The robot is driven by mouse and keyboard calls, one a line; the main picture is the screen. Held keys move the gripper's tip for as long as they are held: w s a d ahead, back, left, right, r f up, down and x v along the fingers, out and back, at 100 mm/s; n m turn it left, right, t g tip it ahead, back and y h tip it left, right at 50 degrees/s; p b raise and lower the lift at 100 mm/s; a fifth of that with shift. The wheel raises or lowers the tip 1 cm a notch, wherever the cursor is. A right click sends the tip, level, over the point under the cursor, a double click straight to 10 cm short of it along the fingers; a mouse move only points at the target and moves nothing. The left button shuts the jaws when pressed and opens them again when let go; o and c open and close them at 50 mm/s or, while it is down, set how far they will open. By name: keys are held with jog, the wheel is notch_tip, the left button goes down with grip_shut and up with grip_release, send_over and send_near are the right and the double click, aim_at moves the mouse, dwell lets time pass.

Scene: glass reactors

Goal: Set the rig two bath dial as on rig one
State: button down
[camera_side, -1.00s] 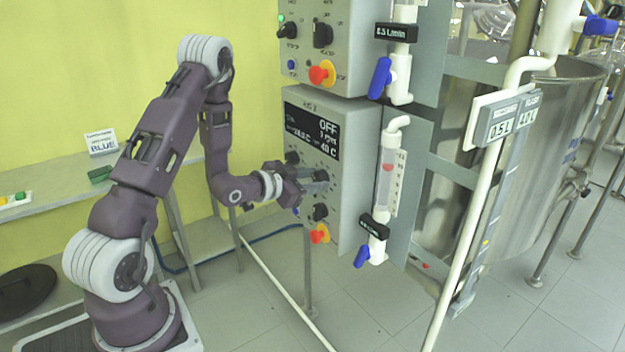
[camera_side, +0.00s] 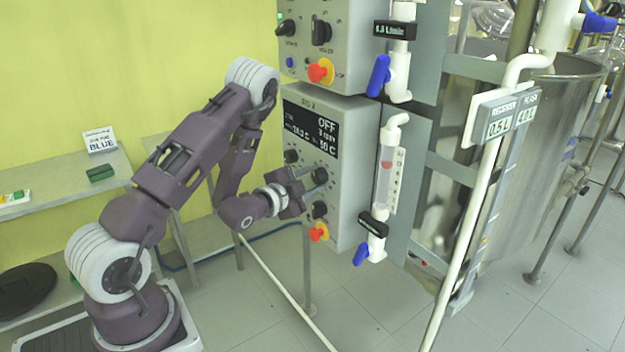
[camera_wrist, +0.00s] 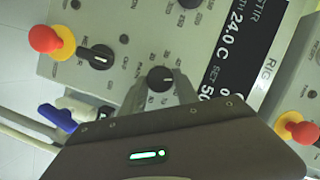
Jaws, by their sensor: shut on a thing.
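The lower control panel (camera_side: 345,205) carries a dark display (camera_side: 311,130), headed with a rig label whose number is hard to read. The display shows OFF and a set value that looks like 50 C. In the wrist view the display (camera_wrist: 250,50) reads 24.0 C, with part of "SET 50" showing beside my gripper. My gripper (camera_side: 312,181) is at the panel face, its fingers closed around a black dial (camera_side: 320,175). In the wrist view the dial (camera_wrist: 160,78) sits between the fingertips (camera_wrist: 160,88), its white pointer mark visible.
Another black knob (camera_side: 319,210) and a red button (camera_side: 319,232) sit just below the held dial. An upper panel (camera_side: 345,75) is above, its top cut off. A flow tube (camera_side: 388,185) with a blue valve handle (camera_side: 361,255) stands at the right.

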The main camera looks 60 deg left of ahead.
dwell(0.5)
jog(key=c, duration=0.9)
grip_release()
jog(key=shift+r, duration=0.1)
notch_tip(320, 180, up, 10)
jog(key=shift+f, duration=0.1)
